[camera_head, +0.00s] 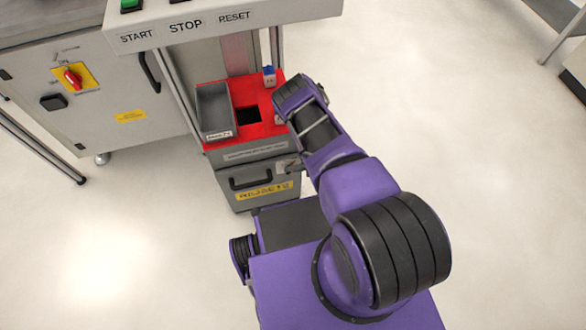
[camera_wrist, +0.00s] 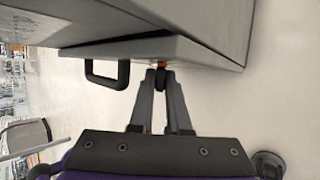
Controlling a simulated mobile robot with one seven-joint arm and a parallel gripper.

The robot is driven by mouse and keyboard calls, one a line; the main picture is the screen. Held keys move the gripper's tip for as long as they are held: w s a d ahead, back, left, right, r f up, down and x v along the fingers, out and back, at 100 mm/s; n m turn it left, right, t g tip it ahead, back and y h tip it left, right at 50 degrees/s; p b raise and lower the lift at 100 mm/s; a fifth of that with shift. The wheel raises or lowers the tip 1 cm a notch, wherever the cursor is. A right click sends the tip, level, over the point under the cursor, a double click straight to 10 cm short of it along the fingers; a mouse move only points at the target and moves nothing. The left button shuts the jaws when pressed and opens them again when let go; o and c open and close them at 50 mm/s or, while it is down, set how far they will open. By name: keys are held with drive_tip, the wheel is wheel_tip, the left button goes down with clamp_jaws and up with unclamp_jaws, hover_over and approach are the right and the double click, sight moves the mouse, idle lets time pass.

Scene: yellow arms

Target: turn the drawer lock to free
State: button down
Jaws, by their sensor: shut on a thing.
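The drawer (camera_head: 262,170) is the front of a grey cabinet under a red top, with a black handle (camera_head: 250,181) and a yellow label. In the wrist view the drawer front (camera_wrist: 190,48) and its black handle (camera_wrist: 107,74) show from close up. The drawer lock (camera_wrist: 160,82) is a small dark knob with an orange-red part behind it, at the drawer front beside the handle. My gripper (camera_wrist: 161,76) is shut on this knob, with a finger on each side. The fingers hide part of it, so its turn angle cannot be told. My arm covers much of this spot in the head view.
On the red top (camera_head: 262,135) stand a grey bin (camera_head: 214,110) and a small blue-and-white item (camera_head: 269,76), beside a dark square opening. A panel with START, STOP and RESET labels (camera_head: 190,25) overhangs behind. A grey cabinet with a red switch (camera_head: 73,78) stands left. Floor is clear at right.

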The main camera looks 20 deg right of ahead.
drive_tip(key=shift+d+f+y+b, duration=0.1)
drive_tip(key=shift+y+b, duration=0.2)
drive_tip(key=shift+b, duration=0.1)
drive_tip(key=c, duration=0.9)
unclamp_jaws()
drive_tip(key=p+v, duration=0.3)
drive_tip(key=v, duration=1.4)
drive_tip(key=shift+s+d, duration=0.15)
drive_tip(key=shift+d, duration=0.1)
